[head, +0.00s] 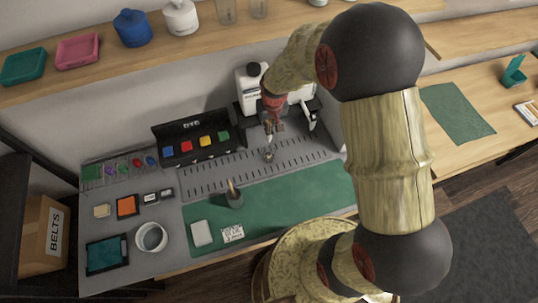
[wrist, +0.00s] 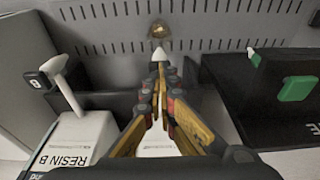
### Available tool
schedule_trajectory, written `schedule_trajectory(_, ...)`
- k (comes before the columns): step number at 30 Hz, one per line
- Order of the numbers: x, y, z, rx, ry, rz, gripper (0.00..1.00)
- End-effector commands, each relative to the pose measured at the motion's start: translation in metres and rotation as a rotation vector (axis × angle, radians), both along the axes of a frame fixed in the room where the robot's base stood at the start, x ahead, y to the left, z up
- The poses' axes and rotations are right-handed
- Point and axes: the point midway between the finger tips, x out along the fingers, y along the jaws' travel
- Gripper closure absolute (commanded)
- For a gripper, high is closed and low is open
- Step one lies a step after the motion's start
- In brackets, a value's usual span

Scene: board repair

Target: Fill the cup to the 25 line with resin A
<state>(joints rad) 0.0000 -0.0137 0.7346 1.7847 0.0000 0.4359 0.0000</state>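The small cup (head: 268,155) stands on the slotted grey plate; in the wrist view it (wrist: 158,31) shows brownish, just beyond a white spout tip (wrist: 158,55). Its lines and level are too small to read. My gripper (head: 269,136) is above and behind the cup in the head view. In the wrist view its fingers (wrist: 158,80) converge and look shut, right behind the spout. A white bottle with a label (wrist: 158,145) shows below and between the fingers; its name is unreadable. The RESIN B bottle (wrist: 85,140) with its white pump stands to the left there.
The dye rack (head: 195,142) with coloured squares stands left of the bottles. A green mat (head: 290,205) lies in front, with a dark pot (head: 234,198) holding sticks. A white container (head: 151,237) and a dark tray (head: 107,254) stand at the left.

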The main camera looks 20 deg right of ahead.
Motion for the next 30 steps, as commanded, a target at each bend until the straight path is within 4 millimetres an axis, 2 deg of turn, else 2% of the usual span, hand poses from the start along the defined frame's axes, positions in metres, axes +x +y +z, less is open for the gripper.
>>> schedule_trajectory(11, -0.001, 0.000, -0.001, 0.000, 0.001, 0.000, 1.00)
schedule_trajectory(19, -0.001, 0.000, 0.017, 0.000, 0.001, 0.000, 1.00)
schedule_trajectory(30, 0.000, 0.000, 0.016, 0.000, 0.001, 0.000, 1.00)
